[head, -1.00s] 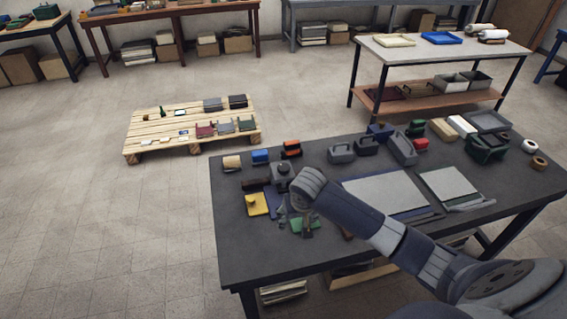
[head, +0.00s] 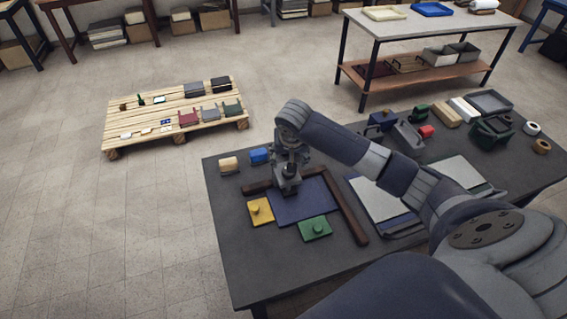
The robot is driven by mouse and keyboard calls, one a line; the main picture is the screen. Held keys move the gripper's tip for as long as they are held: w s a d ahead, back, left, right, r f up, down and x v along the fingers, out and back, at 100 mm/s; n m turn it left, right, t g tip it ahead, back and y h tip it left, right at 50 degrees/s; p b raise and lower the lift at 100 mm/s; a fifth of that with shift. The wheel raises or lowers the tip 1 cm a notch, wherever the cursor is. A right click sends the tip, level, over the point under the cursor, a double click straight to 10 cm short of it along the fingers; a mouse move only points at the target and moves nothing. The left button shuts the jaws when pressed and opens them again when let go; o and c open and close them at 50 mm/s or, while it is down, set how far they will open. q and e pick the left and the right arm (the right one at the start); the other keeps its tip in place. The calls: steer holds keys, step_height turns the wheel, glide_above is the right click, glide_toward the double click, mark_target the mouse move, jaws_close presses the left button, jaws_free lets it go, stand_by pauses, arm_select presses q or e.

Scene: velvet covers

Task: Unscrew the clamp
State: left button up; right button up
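The clamp (head: 287,187) is a small dark grey block near the top of the blue panel (head: 302,208), by the dark brown strip (head: 258,186). My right arm comes in from the right and bends down over it. My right gripper (head: 290,168) points downward right at the top of the clamp and hides most of it. I cannot tell whether its fingers are closed on the clamp's top or only around it. My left gripper is not in view.
A yellow plate with a knob (head: 261,211) and a green one (head: 315,229) lie beside the panel. A second brown strip (head: 349,215) runs along its right. The table's front left is clear.

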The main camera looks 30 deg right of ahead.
steer(key=p, duration=0.1)
glide_above(290, 177)
step_height(290, 177, down, 5)
steer(key=shift+f, duration=0.1)
steer(key=p+x, duration=0.1)
steer(key=x, duration=0.2)
steer(key=shift+w+f, duration=0.2)
steer(key=shift+f, duration=0.1)
steer(key=shift+w+f, duration=0.1)
steer(key=shift+f, duration=0.1)
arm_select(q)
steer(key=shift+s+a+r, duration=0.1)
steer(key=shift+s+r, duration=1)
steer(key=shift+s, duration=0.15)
arm_select(e)
steer(key=c, duration=1)
